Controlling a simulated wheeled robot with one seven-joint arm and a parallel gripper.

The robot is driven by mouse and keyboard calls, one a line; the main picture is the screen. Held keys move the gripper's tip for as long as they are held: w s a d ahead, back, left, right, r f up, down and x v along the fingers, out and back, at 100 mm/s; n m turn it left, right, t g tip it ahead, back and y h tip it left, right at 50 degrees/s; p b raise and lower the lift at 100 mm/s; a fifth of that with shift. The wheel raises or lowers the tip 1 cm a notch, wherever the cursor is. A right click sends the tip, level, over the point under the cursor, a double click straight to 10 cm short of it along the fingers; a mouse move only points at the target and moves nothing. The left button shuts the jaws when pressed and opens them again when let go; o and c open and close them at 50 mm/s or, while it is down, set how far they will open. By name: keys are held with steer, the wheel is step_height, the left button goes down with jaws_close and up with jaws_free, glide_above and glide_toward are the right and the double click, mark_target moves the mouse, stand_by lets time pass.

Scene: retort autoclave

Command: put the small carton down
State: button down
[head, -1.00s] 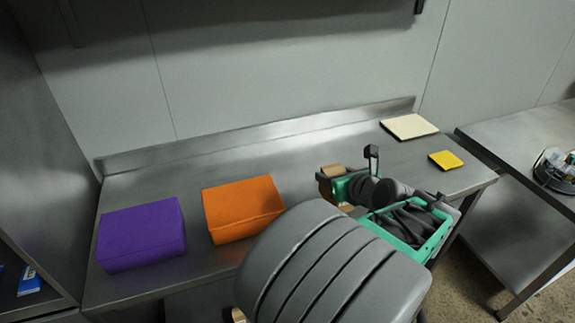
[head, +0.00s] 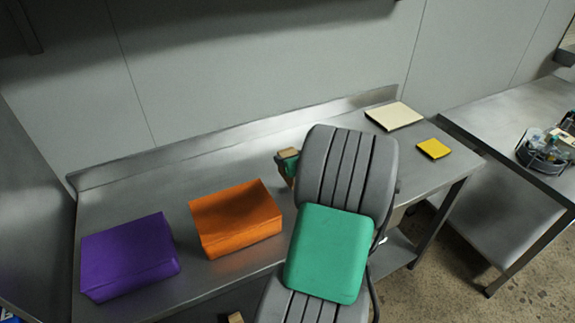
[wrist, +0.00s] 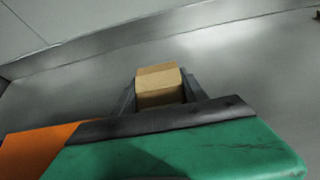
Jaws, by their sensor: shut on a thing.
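The small carton (wrist: 160,88) is a tan cardboard box, held between the two fingers of my gripper (wrist: 158,96) in the wrist view. Steel table top shows around and beyond it; I cannot tell whether its underside touches the table. In the head view only a bit of the small carton (head: 288,154) shows at the left of my arm, which hides most of the gripper (head: 284,164).
The steel table (head: 190,178) has a raised back edge. An orange box (head: 237,218) and a purple box (head: 130,256) stand left of my arm. A cream pad (head: 395,115) and a yellow pad (head: 433,148) lie to the right. A second table (head: 510,125) holds a round basket (head: 543,153).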

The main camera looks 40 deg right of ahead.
steer(key=shift+w+d+f, duration=0.1)
steer(key=shift+w+f, duration=0.25)
steer(key=shift+f, duration=1.7)
steer(key=c, duration=0.6)
jaws_free()
